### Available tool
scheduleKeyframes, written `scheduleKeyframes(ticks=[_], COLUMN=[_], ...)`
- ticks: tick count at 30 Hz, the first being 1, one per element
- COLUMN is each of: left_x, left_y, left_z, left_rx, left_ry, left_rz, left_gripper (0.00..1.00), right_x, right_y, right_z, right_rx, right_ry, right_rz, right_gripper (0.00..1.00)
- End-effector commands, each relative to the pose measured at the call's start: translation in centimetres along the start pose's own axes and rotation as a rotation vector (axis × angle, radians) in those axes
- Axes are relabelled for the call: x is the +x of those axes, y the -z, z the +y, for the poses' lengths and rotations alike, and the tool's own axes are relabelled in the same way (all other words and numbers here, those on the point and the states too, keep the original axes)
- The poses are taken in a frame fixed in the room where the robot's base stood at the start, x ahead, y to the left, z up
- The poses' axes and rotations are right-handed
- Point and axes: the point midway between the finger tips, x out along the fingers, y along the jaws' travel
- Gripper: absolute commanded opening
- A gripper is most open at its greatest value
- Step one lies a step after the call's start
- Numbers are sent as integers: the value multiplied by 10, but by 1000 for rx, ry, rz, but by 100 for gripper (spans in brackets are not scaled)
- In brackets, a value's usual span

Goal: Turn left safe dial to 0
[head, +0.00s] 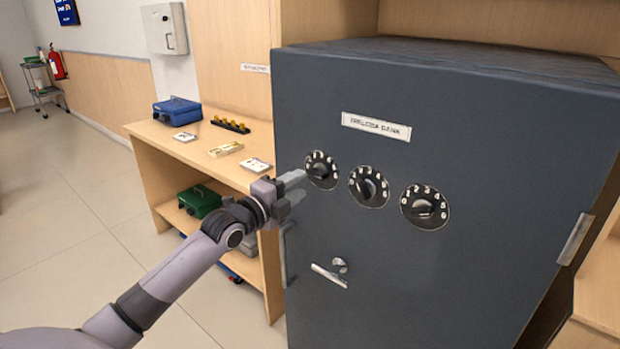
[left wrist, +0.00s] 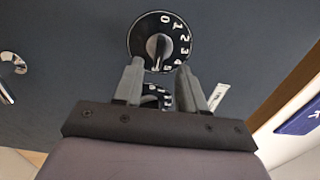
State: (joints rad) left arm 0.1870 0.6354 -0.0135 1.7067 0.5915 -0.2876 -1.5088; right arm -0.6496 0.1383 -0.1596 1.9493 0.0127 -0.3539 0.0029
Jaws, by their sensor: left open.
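The left safe dial (head: 321,170) is a black round dial with white numbers and a dark knob, on the front of a dark grey safe (head: 430,270). My left gripper (head: 296,183) is open and empty at the dial's left side in the head view. In the left wrist view my left gripper (left wrist: 158,66) has its fingers apart on either side of the lower edge of this dial (left wrist: 147,26). The number 0 is at the top of that picture. The knob's bar lies roughly along the picture's vertical; its exact setting is unclear. My right gripper is out of view.
A middle dial (head: 369,187) and a right dial (head: 425,208) sit to the right. A lever handle (head: 329,275) sticks out below. A nameplate (head: 376,126) is above. A wooden shelf (head: 200,155) with a blue box (head: 178,110) stands left of the safe.

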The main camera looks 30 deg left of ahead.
Motion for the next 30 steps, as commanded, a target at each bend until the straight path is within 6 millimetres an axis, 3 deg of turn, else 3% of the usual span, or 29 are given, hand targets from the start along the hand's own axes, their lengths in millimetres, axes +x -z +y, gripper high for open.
scheduleKeyframes(ticks=[12, 26, 30], left_x=[46, 54, 54], left_y=[0, 1, 1], left_z=[0, 0, 0], left_rx=[-2, -1, -1], left_ry=[1, -1, -1], left_rz=[0, 1, 1], left_gripper=[40, 40, 0], right_x=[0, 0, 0], right_y=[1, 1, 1], right_z=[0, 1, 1], right_rx=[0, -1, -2], right_ry=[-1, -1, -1], right_rz=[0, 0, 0], right_gripper=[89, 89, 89])
